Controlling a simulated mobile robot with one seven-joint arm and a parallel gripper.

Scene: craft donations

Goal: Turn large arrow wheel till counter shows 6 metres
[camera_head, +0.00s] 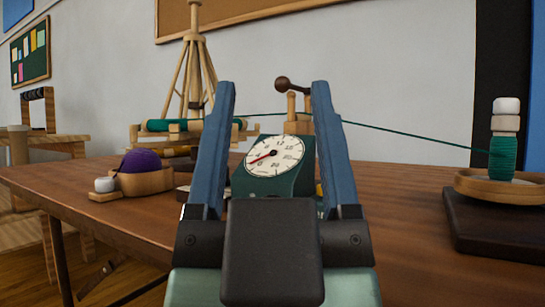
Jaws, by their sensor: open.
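The counter is a round white dial (283,158) with a red needle on a dark green housing (290,185). The needle points to the lower left; most of its numbers are too small to read surely. I cannot make out a large arrow wheel; it may be hidden behind my gripper or the housing. Behind the dial stand wooden posts (291,103) and a dark-knobbed lever (283,84). My gripper (273,87) is open and empty, its two blue fingers pointing up and forward, one on either side of the dial in this view.
Green yarn (420,137) runs across to a green-wound spool (503,158) in a wooden dish (470,184) at right. At left are a purple ball (139,161) in a wooden bowl (146,182), a green roll (172,125) and a tall wooden stand (195,62). The front-left brown tabletop (130,212) is clear.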

